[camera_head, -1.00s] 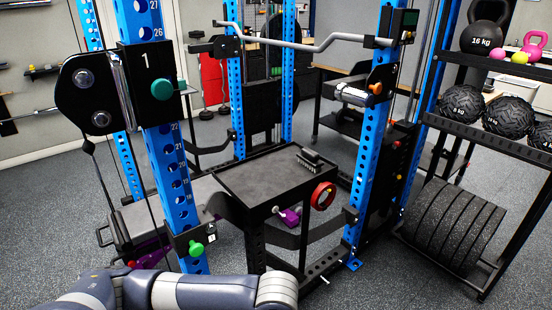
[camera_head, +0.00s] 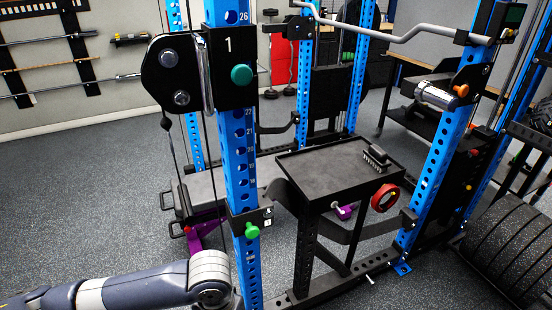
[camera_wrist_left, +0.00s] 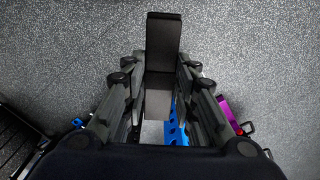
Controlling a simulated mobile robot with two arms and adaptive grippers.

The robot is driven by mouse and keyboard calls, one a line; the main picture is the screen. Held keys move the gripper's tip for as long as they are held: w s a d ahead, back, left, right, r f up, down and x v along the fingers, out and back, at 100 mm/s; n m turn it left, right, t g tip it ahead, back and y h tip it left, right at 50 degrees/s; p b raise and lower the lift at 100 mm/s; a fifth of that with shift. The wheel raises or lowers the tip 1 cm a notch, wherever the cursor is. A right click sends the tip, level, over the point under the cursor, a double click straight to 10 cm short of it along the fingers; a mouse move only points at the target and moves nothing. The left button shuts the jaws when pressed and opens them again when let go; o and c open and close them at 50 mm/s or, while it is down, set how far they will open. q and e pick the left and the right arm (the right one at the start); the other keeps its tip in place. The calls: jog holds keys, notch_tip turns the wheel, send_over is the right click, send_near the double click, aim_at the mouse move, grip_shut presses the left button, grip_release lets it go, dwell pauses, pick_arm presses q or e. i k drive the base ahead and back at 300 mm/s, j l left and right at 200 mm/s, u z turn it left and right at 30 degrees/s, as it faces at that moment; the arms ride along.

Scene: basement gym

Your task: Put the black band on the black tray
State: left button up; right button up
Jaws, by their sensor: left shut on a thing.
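The black tray (camera_head: 318,172) is a flat, rimmed top on a black stand at the blue rack, right of centre in the head view. A small dark ridged object (camera_head: 376,158) lies near its right edge. In the left wrist view my left gripper (camera_wrist_left: 160,66) is shut on a black, flat, block-like piece, seemingly the black band (camera_wrist_left: 163,38), which sticks out past the fingertips. My right gripper is not in view.
A blue rack upright with a green knob (camera_head: 252,231) stands between my left arm and the tray. A red ring (camera_head: 385,198) hangs at the stand's right side. Black weight plates (camera_head: 505,250) stand at the right. The floor at left is clear.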

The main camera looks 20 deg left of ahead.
aim_at(323, 160)
jog(key=i+l+u, duration=0.4)
jog(key=l+u, duration=0.15)
jog(key=i+l+u, duration=0.25)
jog(key=l, duration=0.2)
jog(key=l+u, duration=0.25)
jog(key=l, duration=0.15)
jog(key=i+l+u, duration=0.1)
jog(key=l+u, duration=0.2)
jog(key=l, duration=0.15)
